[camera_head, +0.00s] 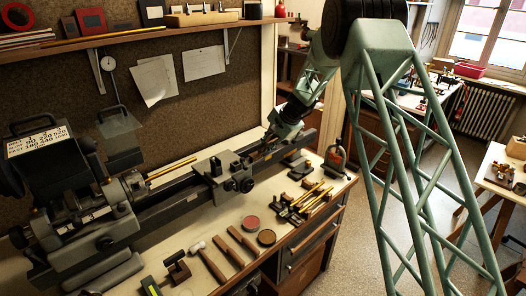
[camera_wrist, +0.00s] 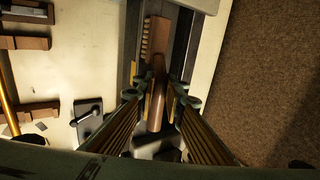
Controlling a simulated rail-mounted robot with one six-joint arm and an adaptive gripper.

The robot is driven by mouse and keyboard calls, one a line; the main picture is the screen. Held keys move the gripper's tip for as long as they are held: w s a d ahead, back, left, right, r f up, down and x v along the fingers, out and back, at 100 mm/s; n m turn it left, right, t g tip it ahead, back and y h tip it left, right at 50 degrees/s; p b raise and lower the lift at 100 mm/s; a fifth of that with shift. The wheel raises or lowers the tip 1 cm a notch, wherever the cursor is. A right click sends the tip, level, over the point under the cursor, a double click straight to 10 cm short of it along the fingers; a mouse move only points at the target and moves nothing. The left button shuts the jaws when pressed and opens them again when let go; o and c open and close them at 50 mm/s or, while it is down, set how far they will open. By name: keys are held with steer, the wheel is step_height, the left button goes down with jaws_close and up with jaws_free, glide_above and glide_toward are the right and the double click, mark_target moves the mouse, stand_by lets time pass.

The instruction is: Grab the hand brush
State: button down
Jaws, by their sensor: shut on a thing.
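The hand brush (camera_wrist: 158,68) shows in the wrist view, with a brown wooden handle pointing toward me and a block with pale bristles along its left side at the far end. My gripper (camera_wrist: 160,100) is shut on its handle, one finger on each side. The brush lies over the dark rails of the lathe bed; whether it touches them I cannot tell.
Mallets, tins and brass parts lie on the pale bench top (camera_head: 205,238) in front. A brown pinboard wall (camera_head: 215,110) rises close behind.

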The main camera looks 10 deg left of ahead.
steer(key=shift+r, duration=1.7)
steer(key=s+d+b, duration=0.2)
steer(key=s+d, duration=0.2)
steer(key=s, duration=0.2)
steer(key=s+d+r+b, duration=0.1)
steer(key=s+d, duration=0.3)
steer(key=s, duration=0.3)
steer(key=shift+s+d+r+b, duration=0.25)
steer(key=shift+s+b, duration=0.05)
steer(key=shift+b, duration=0.05)
